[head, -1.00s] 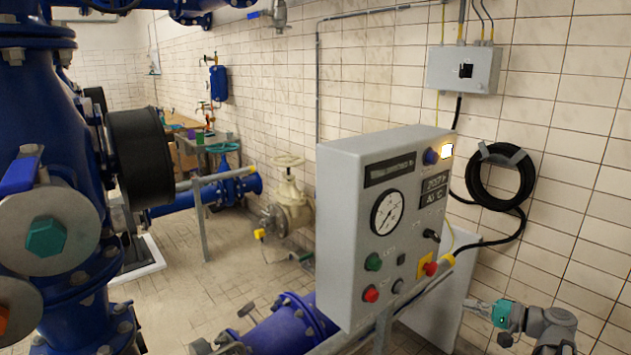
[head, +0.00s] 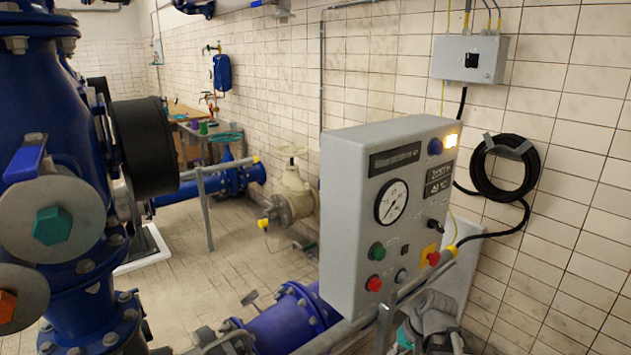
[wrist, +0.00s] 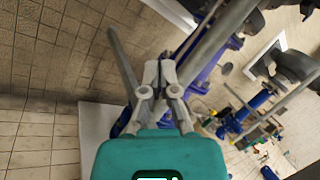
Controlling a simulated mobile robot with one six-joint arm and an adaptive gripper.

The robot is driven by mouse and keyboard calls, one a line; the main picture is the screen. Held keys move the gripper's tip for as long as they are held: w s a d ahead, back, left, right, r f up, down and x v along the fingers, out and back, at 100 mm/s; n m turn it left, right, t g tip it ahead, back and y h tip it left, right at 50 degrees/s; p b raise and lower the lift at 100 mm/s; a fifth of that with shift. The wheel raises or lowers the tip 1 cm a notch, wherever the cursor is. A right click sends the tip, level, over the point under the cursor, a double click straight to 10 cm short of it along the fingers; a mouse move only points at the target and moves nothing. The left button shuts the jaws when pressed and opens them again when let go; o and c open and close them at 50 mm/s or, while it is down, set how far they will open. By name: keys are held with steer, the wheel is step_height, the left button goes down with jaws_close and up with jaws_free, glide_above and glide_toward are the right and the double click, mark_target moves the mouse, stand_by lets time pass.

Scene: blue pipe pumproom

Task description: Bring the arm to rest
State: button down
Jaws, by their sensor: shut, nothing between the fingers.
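My gripper (wrist: 160,70) shows in the middle of the wrist view. Its two grey fingers come together at the tips with nothing between them. Blue pipework and a grey rail lie beyond the fingers. In the head view my arm is at the bottom right, in front of the lower right of the grey control box (head: 345,225). The fingertips cannot be made out there.
The control box stands close to my arm, with a grey rail (head: 345,332) running past its base. A blue pipe (head: 275,328) lies low to its left. A black cable coil (head: 487,168) hangs on the tiled wall. Tiled floor (head: 190,275) is open at left.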

steer(key=shift+s+a+f+n+g+h, duration=0.15)
steer(key=shift+s+a+f+n+h, duration=0.15)
steer(key=shift+s+a+h, duration=0.35)
steer(key=shift+s+a+f+n+g+h, duration=0.15)
steer(key=shift+s+n+h, duration=0.25)
steer(key=shift+h, duration=0.5)
steer(key=shift+s+a+f+n+g+h, duration=0.1)
steer(key=shift+s+a+f+n+h, duration=0.3)
steer(key=shift+h, duration=0.35)
